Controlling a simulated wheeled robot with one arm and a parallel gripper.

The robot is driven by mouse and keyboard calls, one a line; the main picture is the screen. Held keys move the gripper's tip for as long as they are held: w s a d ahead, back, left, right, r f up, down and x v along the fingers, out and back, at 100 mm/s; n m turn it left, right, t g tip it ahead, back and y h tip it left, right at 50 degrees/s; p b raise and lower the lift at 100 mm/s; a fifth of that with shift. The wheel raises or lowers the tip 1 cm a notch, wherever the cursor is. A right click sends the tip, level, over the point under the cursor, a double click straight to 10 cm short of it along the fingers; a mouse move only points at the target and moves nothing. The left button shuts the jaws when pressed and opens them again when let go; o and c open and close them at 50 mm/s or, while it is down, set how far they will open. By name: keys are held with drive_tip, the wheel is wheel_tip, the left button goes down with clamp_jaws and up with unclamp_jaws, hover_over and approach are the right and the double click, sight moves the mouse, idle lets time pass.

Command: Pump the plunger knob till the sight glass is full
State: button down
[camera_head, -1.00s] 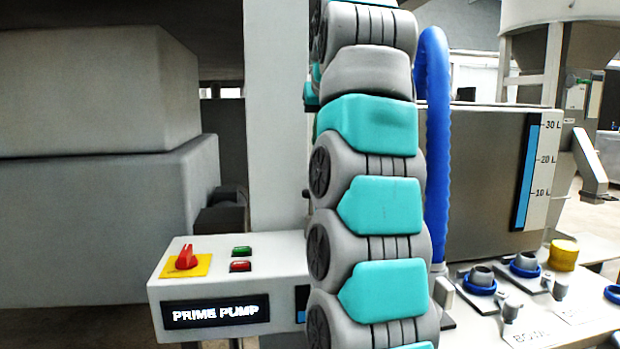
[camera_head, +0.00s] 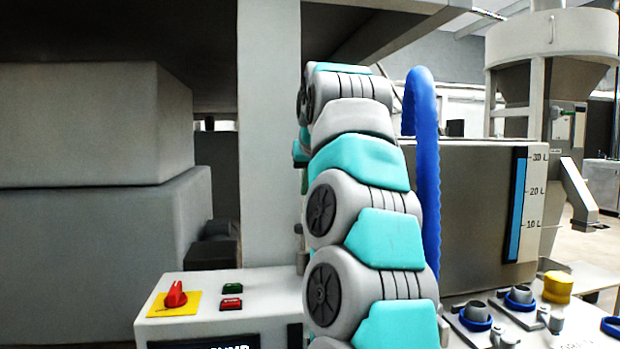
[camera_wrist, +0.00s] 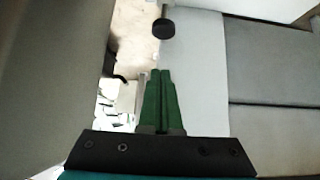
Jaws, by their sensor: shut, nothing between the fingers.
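My gripper (camera_wrist: 160,73) shows in the wrist view with its two green fingers shut together and empty. A dark round knob (camera_wrist: 163,28), which looks like the plunger knob, is beyond the fingertips, apart from them, in front of a pale upright surface. In the head view my arm hides my gripper, and I cannot make out the knob there. The prime pump box (camera_head: 228,308) stands at the lower left of my arm, its label partly cut off. A blue level strip (camera_head: 516,205) with litre marks is on the tank at the right.
The pump box carries a red switch (camera_head: 175,296) and green and red buttons (camera_head: 231,289). A grey post (camera_head: 268,150) rises behind it. A blue hose (camera_head: 429,180) loops beside my arm. Valves with blue rings (camera_head: 475,318) and a yellow cap (camera_head: 557,287) are at the lower right.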

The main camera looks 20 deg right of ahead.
drive_tip(key=x, duration=0.5)
drive_tip(key=shift+f, duration=0.2)
drive_tip(key=shift+s+f, duration=0.1)
drive_tip(key=shift+f, duration=1.7)
wheel_tip(320, 180, down, 4)
drive_tip(key=b, duration=0.3)
drive_tip(key=shift+f, duration=0.25)
drive_tip(key=shift+s, duration=0.1)
drive_tip(key=v, duration=0.8)
drive_tip(key=shift+r, duration=0.25)
